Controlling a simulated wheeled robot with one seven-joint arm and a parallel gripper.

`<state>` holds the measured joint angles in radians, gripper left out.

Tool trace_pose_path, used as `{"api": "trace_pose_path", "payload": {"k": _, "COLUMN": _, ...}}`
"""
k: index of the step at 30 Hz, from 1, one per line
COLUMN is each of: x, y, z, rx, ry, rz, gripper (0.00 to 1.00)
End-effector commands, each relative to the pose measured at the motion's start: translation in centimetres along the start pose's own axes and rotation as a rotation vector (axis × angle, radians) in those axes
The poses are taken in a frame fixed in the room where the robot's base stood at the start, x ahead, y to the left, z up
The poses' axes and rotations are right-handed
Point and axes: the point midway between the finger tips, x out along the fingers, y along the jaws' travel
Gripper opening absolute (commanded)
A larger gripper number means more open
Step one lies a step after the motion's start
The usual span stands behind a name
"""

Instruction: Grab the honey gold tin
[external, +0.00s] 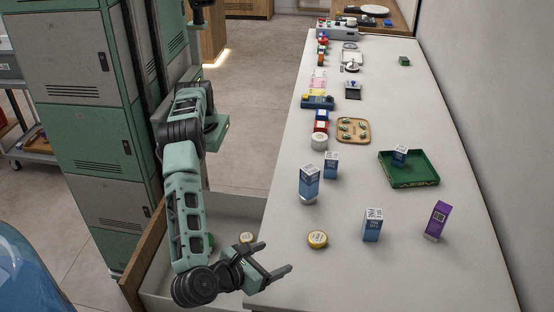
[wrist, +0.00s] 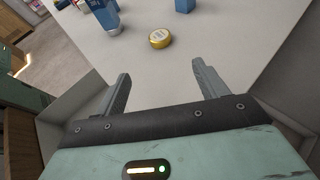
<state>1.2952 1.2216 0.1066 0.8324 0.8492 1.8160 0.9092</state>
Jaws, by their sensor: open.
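A round honey gold tin (external: 317,239) with a pale lid lies flat on the near part of the white counter. It also shows in the wrist view (wrist: 160,39), ahead of and between my fingertips. My gripper (external: 277,259) is open and empty, to the left of the tin at the counter's left edge, with a gap between them. In the wrist view my gripper's two fingers (wrist: 160,72) are spread apart. A second similar yellow round tin (external: 247,238) sits in the open drawer, partly hidden by my gripper.
Blue and white boxes (external: 372,225) stand near the tin, and a blue bottle-like item (external: 309,184) is behind it. A purple box (external: 437,221) stands at right. A green tray (external: 409,180) holds a small box. The open drawer (external: 219,207) lies below the counter's left edge.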

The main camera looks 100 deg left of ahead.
Motion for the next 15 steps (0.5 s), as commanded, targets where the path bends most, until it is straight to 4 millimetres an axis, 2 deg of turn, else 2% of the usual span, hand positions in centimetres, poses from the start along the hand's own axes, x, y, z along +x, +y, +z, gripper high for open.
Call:
{"api": "trace_pose_path", "payload": {"k": 9, "x": 6.6, "y": 0.1, "z": 0.4, "rx": -0.001, "ry": 0.001, "rz": 0.006, "gripper": 0.72}}
{"api": "trace_pose_path", "payload": {"k": 15, "x": 10.0, "y": 0.0, "z": 0.3, "rx": -0.002, "ry": 0.001, "rz": 0.005, "gripper": 0.72}}
